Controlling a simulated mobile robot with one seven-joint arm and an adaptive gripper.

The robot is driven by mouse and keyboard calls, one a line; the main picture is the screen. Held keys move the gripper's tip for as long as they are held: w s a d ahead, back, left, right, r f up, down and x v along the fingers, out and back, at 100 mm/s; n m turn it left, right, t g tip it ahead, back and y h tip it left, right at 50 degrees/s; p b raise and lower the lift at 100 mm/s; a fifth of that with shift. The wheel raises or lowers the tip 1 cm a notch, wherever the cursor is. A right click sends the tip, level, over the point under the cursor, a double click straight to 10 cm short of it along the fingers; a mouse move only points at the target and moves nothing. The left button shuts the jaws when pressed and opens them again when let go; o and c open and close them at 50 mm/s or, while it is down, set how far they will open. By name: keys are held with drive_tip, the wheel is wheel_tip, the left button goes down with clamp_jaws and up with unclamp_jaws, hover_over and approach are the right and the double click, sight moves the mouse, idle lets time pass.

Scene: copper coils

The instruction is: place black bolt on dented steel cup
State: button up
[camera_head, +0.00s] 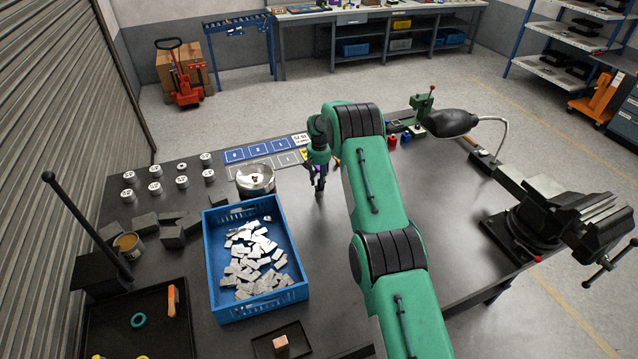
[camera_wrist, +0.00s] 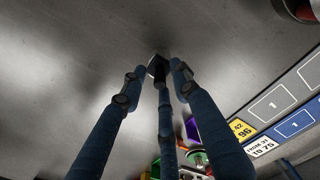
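My gripper (camera_head: 319,190) hangs fingers-down close to the dark tabletop, right of the blue crate. In the wrist view its fingers (camera_wrist: 158,72) converge around a small black block-like piece, which looks like the black bolt (camera_wrist: 155,65). Whether they press on it or only stand around it cannot be told, nor whether it touches the table. A round steel vessel (camera_head: 256,188), probably the dented steel cup, stands on the table behind the crate, left of my gripper. Something dark shows in its top. No dent can be made out.
The blue crate (camera_head: 216,275) holds many pale metal pieces. Several small white-topped cylinders (camera_head: 155,188) and grey blocks (camera_head: 172,237) stand at the left. A marked board (camera_head: 247,153) lies behind, a vise (camera_head: 560,215) at the right.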

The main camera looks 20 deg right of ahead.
wheel_tip(320, 180, up, 10)
drive_tip(key=shift+f, duration=0.25)
drive_tip(key=shift+r, duration=0.5)
idle(0.3)
